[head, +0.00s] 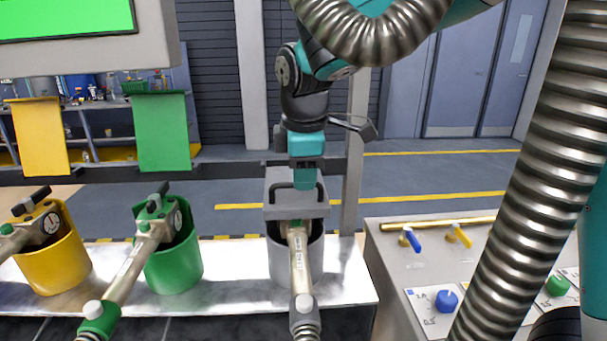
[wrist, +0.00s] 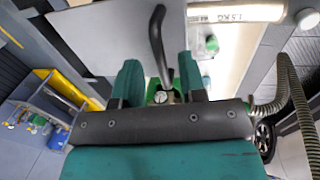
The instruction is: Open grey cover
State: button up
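A black arched handle (head: 269,192) stands on the cover. My gripper (head: 305,183) points down at the handle from above, its teal fingers partly hiding it. In the wrist view, my two fingers (wrist: 160,78) are apart, with the black handle (wrist: 156,35) between them and gaps visible on either side. The grey cover's flat face (wrist: 110,40) fills the upper left there. Whether a finger touches the handle cannot be told.
A grey-tipped nozzle (head: 299,262) sits in front of the cover. Green (head: 172,265) and yellow (head: 55,265) holders with nozzles stand to the left. A panel with blue and yellow levers (head: 410,239) is at right. A ribbed hose (head: 525,150) crosses the right side.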

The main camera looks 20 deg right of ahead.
jog(key=shift+w+f, duration=0.1)
jog(key=shift+f, duration=0.45)
grip_shut()
